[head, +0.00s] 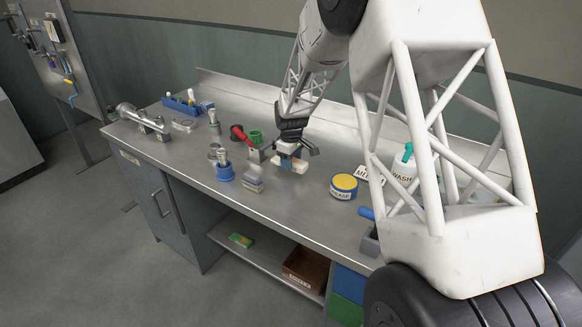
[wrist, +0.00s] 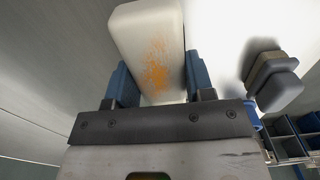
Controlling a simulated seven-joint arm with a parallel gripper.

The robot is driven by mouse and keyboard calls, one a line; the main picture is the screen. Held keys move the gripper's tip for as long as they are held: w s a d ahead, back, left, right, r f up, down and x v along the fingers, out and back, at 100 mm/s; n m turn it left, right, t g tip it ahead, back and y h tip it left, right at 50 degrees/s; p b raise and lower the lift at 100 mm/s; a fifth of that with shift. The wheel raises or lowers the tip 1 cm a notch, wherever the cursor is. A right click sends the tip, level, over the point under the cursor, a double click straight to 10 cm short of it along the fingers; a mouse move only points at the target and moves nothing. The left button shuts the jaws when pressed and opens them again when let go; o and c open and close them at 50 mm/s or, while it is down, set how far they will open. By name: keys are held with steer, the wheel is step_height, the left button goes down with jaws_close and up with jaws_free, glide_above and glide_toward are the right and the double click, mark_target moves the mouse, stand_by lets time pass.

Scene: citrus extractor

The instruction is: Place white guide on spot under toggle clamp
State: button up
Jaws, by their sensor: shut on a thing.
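The white guide (wrist: 146,38) is a pale rounded block with an orange stain. It fills the space between the blue fingers of my gripper (wrist: 157,72) in the wrist view. My gripper (head: 290,163) is shut on it. In the head view the white guide (head: 287,183) shows low over the bench, below the fingers; I cannot tell whether it touches the top. What looks like the toggle clamp, with a red handle (head: 240,134), stands just left of my gripper. The spot under the clamp cannot be made out.
A blue holder (head: 225,173) and a small grey stacked block (head: 252,184) lie to the left on the metal bench (head: 295,215). A yellow-topped tin (head: 344,187) and a wash bottle (head: 403,168) stand right. The front middle is clear.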

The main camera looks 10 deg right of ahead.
steer(key=shift+f, duration=1.25)
steer(key=shift+f, duration=0.1)
steer(key=o, duration=1)
step_height(320, 180, up, 12)
steer(key=shift+r, duration=0.1)
